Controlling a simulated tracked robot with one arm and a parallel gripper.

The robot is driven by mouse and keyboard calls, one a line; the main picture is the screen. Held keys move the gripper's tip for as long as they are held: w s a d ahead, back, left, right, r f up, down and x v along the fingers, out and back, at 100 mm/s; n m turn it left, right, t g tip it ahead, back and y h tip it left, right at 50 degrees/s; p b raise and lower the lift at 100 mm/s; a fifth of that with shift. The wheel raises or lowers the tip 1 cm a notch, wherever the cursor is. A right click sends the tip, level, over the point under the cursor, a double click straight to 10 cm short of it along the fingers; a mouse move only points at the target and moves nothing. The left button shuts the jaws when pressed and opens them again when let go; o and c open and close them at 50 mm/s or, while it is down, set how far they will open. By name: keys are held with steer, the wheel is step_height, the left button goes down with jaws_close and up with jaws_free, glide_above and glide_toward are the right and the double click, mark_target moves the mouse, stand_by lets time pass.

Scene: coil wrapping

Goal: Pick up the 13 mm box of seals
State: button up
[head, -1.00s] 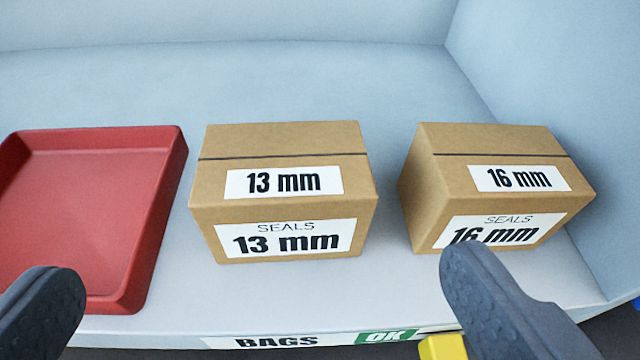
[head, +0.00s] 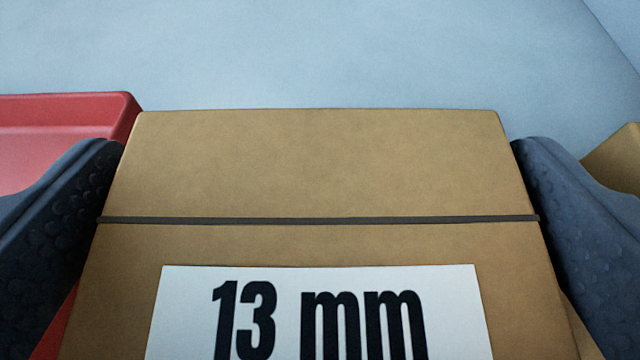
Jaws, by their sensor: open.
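The 13 mm box of seals (head: 320,165) is a brown carton with a dark band across its top and a white "13 mm" label. It fills the middle of the head view, and its lower front is out of the picture. My gripper (head: 318,190) is open around it, with one dark finger at its left side and one at its right. Both fingers are very close to the box sides; I cannot tell whether they touch.
A red tray (head: 60,120) lies to the left, partly behind the left finger. A corner of the 16 mm box (head: 618,160) shows at the right edge, behind the right finger. The pale shelf surface (head: 320,60) behind the box is clear.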

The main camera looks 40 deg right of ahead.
steer(key=shift+w+d, duration=0.1)
steer(key=c, duration=1.2)
steer(key=shift+o, duration=0.2)
steer(key=shift+r, duration=0.1)
